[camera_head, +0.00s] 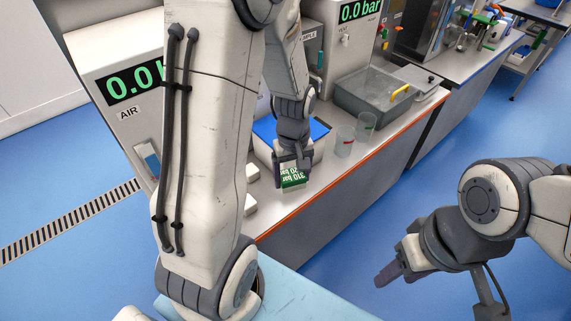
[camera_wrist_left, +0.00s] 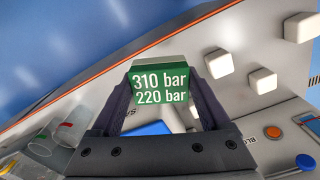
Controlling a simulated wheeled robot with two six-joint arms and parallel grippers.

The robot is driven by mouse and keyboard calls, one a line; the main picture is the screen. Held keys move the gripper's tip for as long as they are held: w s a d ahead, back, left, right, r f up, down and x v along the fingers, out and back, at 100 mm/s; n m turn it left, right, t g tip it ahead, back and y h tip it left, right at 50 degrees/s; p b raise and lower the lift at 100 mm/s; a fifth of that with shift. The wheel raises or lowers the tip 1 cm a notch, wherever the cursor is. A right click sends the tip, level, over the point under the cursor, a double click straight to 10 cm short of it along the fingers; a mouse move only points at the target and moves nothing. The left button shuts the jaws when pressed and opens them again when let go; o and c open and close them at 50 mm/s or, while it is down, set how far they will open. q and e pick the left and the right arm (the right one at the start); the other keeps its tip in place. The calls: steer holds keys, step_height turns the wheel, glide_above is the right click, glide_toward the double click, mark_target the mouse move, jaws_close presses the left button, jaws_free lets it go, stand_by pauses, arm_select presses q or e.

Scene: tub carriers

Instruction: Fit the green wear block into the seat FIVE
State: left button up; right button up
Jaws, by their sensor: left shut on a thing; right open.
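The green wear block (camera_head: 293,179) has a pale top and reads "310 bar" and "220 bar" on its green face. My left gripper (camera_head: 292,170) is shut on it and holds it over the bench near the orange front edge. In the left wrist view the block (camera_wrist_left: 160,84) sits between both fingers of the gripper (camera_wrist_left: 165,100), its lettering facing the camera. My right gripper (camera_head: 388,274) is empty and open, over the blue floor away from the bench. No seat marked FIVE can be made out in either view.
White blocks (camera_head: 250,203) stand on the bench left of the held block; several show in the wrist view (camera_wrist_left: 262,80). A blue-topped box (camera_head: 265,128) is behind the gripper. Clear beakers (camera_head: 344,140) and a grey tub (camera_head: 365,108) stand to the right. Gauge panels (camera_head: 118,75) line the back.

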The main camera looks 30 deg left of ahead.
arm_select(q)
steer(key=p, duration=0.1)
glide_above(261, 190)
step_height(261, 190, down, 6)
steer(key=shift+d+f, duration=0.1)
steer(key=shift+f, duration=0.3)
step_height(261, 190, down, 3)
steer(key=shift+f+p, duration=0.2)
steer(key=shift+p, duration=0.25)
steer(key=shift+f, duration=0.25)
